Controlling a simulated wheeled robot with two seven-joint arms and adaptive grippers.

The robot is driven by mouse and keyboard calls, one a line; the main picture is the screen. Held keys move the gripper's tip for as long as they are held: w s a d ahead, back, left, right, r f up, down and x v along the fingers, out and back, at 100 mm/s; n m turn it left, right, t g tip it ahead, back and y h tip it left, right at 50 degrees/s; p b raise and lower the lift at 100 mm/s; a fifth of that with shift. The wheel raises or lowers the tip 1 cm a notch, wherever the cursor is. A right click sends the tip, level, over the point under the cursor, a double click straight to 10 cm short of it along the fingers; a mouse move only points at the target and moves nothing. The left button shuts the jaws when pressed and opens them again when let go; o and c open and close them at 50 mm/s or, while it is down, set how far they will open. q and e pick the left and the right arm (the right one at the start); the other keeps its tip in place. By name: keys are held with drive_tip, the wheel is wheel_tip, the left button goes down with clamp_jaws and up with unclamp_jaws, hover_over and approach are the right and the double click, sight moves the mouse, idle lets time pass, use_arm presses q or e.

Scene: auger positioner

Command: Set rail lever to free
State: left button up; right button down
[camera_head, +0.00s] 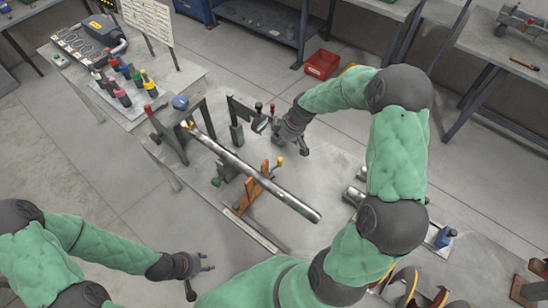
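The auger positioner stands mid-view, with a long metal bar (255,175) lying slantwise across its supports. An orange support (247,193) under the bar carries a small yellow-tipped knob (279,161). A green knob (216,182) sits low left of it. Red-knobbed levers stand at the left end (148,108) and at the dark bracket (258,106). I cannot tell which is the rail lever, or its setting. My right gripper (287,142) is beside that bracket, fingers apart and apparently empty; contact is unclear. My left gripper (202,279) is open and empty, low and left of the bar.
A side table (170,78) at upper left holds several coloured bottles (128,78). A red bin (322,64) stands on the floor behind. Metal cylinders (354,194) lie partly behind my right arm.

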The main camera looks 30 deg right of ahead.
wheel_tip(320, 180, down, 3)
drive_tip(key=shift+f+b, duration=0.2)
drive_tip(key=shift+b, duration=1)
drive_tip(key=b+x, duration=0.1)
drive_tip(key=x, duration=0.8)
drive_tip(key=shift+w+a+f, duration=0.1)
drive_tip(key=shift+w+f, duration=0.05)
drive_tip(key=shift+f, duration=0.2)
